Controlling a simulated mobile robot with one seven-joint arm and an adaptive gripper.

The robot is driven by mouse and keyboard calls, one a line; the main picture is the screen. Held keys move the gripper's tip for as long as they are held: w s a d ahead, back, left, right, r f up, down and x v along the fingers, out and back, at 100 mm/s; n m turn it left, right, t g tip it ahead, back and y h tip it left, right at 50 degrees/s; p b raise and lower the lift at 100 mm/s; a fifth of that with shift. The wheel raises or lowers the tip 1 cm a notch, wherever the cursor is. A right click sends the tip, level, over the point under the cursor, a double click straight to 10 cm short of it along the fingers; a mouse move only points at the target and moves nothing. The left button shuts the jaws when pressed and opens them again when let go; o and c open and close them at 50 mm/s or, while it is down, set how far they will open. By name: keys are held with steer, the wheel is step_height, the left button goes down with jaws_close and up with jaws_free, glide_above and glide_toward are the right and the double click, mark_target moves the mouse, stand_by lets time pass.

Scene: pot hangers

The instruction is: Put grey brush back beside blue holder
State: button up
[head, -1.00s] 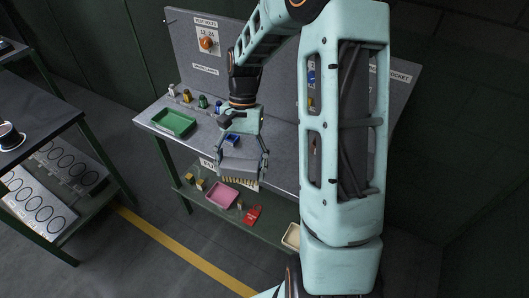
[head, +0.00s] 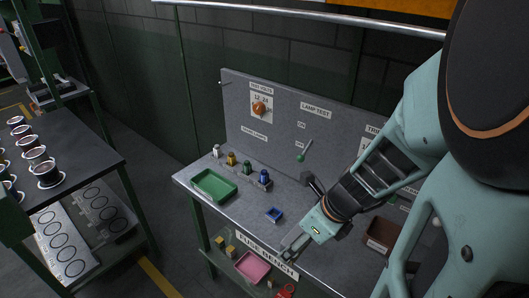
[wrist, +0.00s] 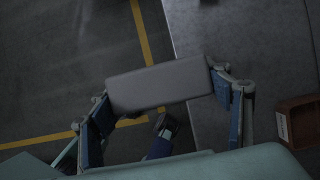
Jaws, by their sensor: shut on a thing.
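The grey brush (wrist: 160,87) shows in the wrist view as a plain grey block lying across between my gripper's (wrist: 165,95) two fingers, which are shut on its ends. Its bristles are not visible there. It is held over the bench's front edge, with floor below its left part. In the head view my gripper (head: 294,244) is near the front edge, seen at a slant, and the brush is hard to make out. A small blue open box (head: 274,214), which looks like the blue holder, sits on the bench behind and left of my gripper, apart from it.
A green tray (head: 214,197) and several small coloured posts (head: 247,167) stand on the bench's left. A brown bin (head: 381,235) stands to the right of my gripper. A pink tray (head: 252,267) is on the lower shelf. The upright panel (head: 290,120) closes the back.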

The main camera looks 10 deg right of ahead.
steer(key=w+d+f+b, duration=0.1)
steer(key=w+d+f, duration=0.1)
steer(key=w+f, duration=0.1)
steer(key=w+d+f+b, duration=0.1)
steer(key=w+d+f, duration=0.2)
steer(key=w+d+f+b, duration=0.1)
steer(key=w+d+f, duration=0.2)
steer(key=shift+w, duration=0.35)
steer(key=shift+w+d+f, duration=0.1)
steer(key=shift+d+f, duration=0.05)
steer(key=shift+f, duration=0.1)
steer(key=shift+f+b, duration=0.5)
steer(key=shift+f, duration=1)
steer(key=shift+f, duration=0.25)
steer(key=o, duration=1.1)
steer(key=shift+r, duration=0.1)
steer(key=shift+c, duration=0.2)
steer(key=shift+o, duration=0.2)
